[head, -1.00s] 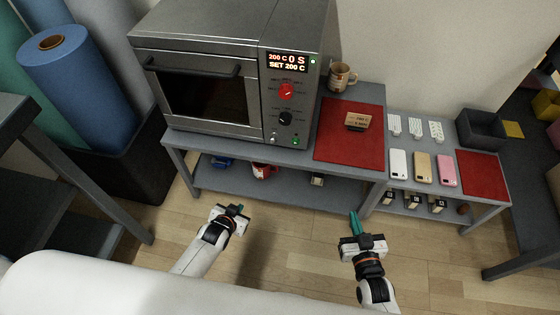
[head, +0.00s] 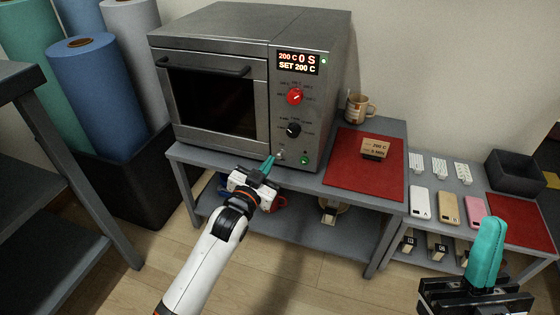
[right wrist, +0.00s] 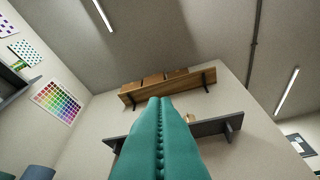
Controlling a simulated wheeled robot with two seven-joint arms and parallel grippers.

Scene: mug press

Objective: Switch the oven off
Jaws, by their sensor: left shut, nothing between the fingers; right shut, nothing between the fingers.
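The steel oven (head: 222,85) stands on the grey bench with its door shut. Its display (head: 298,63) is lit and reads 200 C, 0 S and SET 200 C. Below it are a red knob (head: 295,97), a black knob (head: 293,130) and, at the bottom, a small switch (head: 280,155) and a green lit button (head: 305,160). My left gripper (head: 268,166) is shut and empty, its teal fingertips just left of and below the switch; I cannot tell if they touch. My right gripper (head: 487,252) is shut and empty, pointing up at the lower right; its fingers also fill the right wrist view (right wrist: 163,140).
A red mat (head: 350,185) with a small labelled block (head: 375,148) lies right of the oven. A mug (head: 360,108) stands behind it. Phones (head: 448,207) and a dark bin (head: 515,175) are on the lower right bench. Fabric rolls (head: 95,95) stand at left.

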